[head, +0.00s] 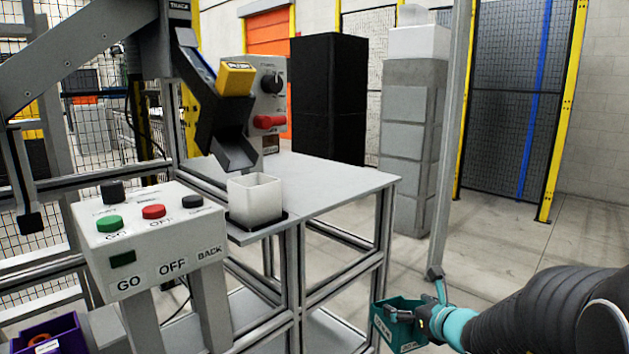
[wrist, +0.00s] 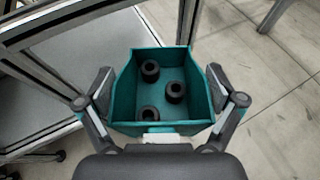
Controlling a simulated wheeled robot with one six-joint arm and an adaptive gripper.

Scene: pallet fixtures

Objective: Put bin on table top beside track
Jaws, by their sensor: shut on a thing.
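A teal bin (wrist: 123,99) is in my gripper (wrist: 160,105), with one finger against each side wall in the wrist view. Three black ring-shaped parts (wrist: 175,90) lie inside the bin. In the head view the bin (head: 407,333) is at the lower right, off the table's front right corner and below its top, and my gripper (head: 412,311) is shut on it. The grey table top (head: 335,184) is in the middle of the head view. The track (head: 190,60) slopes down to a dark chute above the table's left part.
A white cup-like container (head: 256,200) stands on a black base at the table's front left edge, under the chute. A control box (head: 150,235) with buttons stands at front left. A grey post (head: 455,130) rises right of the table. The table's right part is bare.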

